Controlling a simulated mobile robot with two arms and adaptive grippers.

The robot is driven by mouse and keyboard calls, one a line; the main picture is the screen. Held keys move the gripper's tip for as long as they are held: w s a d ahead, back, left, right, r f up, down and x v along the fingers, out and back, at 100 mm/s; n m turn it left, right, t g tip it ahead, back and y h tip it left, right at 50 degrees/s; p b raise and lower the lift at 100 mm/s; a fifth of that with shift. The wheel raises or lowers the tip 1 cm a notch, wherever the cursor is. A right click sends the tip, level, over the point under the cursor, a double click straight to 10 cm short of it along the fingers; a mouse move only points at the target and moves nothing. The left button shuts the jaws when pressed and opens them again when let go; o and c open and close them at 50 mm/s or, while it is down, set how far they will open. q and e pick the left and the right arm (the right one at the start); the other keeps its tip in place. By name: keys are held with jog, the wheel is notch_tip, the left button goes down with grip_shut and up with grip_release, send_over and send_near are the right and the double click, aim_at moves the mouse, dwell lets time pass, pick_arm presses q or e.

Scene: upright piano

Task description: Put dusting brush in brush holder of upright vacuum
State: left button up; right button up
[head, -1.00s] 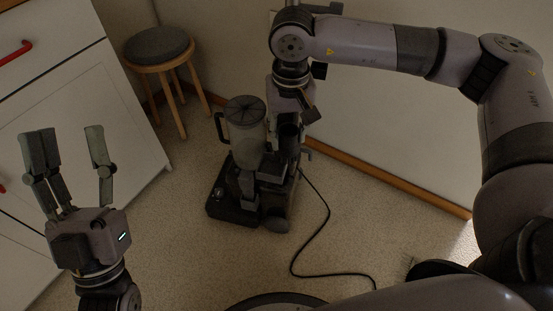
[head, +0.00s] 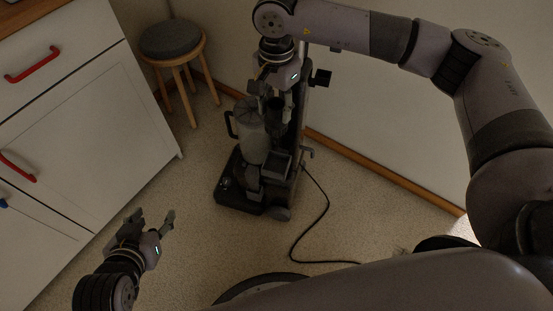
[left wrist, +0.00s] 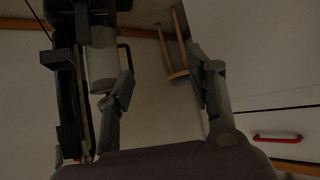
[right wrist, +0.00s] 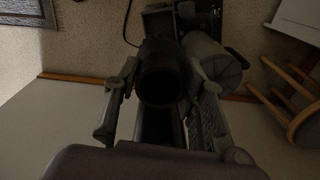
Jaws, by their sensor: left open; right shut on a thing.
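The dark upright vacuum (head: 226,194) stands on the floor in the middle of the head view, with a clear canister (head: 250,141) on its left side. My right gripper (head: 273,92) is above the vacuum, beside its upright body. It is shut on a dark, round-ended piece that looks like the dusting brush (right wrist: 160,75), seen between the fingers in the right wrist view. The brush holder is too dark to make out. My left gripper (head: 151,220) is open and empty, low at the left. The left wrist view shows the canister (left wrist: 101,68) beyond its fingers.
A round stool (head: 172,40) stands behind and left of the vacuum. White cabinets with red handles (head: 33,65) line the left side. A black cord (head: 326,205) lies on the floor right of the vacuum. The wall is close behind it. Floor in front is clear.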

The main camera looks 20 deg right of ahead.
aim_at(277, 128)
notch_tip(277, 128, down, 8)
jog(key=shift+r+b, duration=0.25)
jog(key=shift+b, duration=0.5)
notch_tip(277, 128, down, 11)
jog(key=shift+r+b, duration=0.1)
jog(key=shift+b, duration=1.15)
pick_arm(q)
jog(key=w+d+r+t+h, duration=0.1)
jog(key=w+d+r+t, duration=0.1)
jog(key=r+t, duration=0.3)
jog(key=w+d+r+t+h, duration=0.2)
jog(key=r+t, duration=0.4)
jog(key=r, duration=0.6)
jog(key=shift+x, duration=0.75)
pick_arm(e)
jog(key=shift+f, duration=0.3)
pick_arm(q)
jog(key=shift+a, duration=0.15)
pick_arm(e)
jog(key=shift+f, duration=0.1)
jog(key=o, duration=1.1)
pick_arm(q)
jog(key=shift+r+t+h, duration=0.3)
jog(key=shift+h, duration=0.2)
pick_arm(e)
jog(key=shift+o, duration=0.4)
